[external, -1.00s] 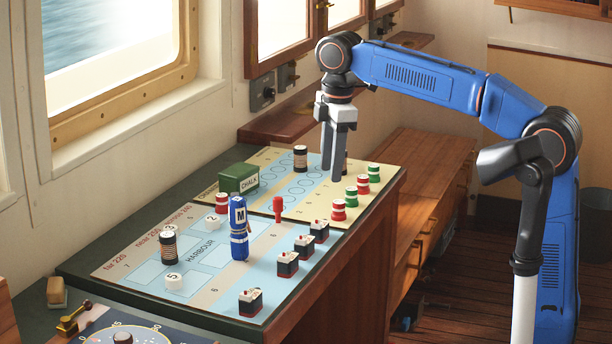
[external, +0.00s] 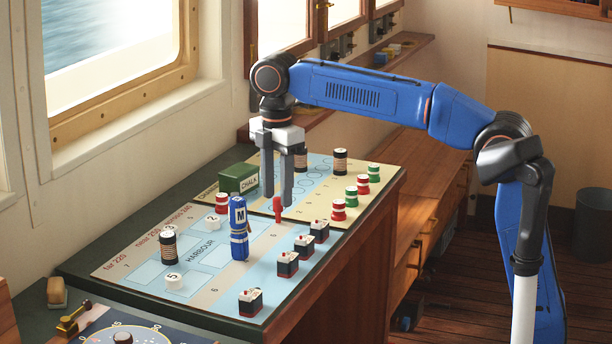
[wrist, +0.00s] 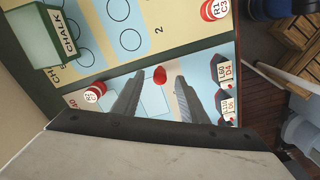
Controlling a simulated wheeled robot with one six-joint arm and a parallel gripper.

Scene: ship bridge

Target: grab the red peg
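The red peg (external: 278,209) stands upright on the board, near the border between the harbour sheet and the yellow sheet. In the wrist view the peg's round red top (wrist: 160,75) shows ahead, between the lines of the two fingers. My gripper (external: 277,200) points down above the board, close to the peg. Its fingers are apart with a clear gap and nothing between them. In the external view the right finger's tip is just above and beside the peg's top. I cannot tell the exact depth between fingers and peg.
A green chalk box (external: 239,178) is at the back left. Dark block pieces (external: 288,264) line the right side. Red and green pieces (external: 338,210) stand along the right edge. A red-topped piece (wrist: 95,91) is left of my fingers.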

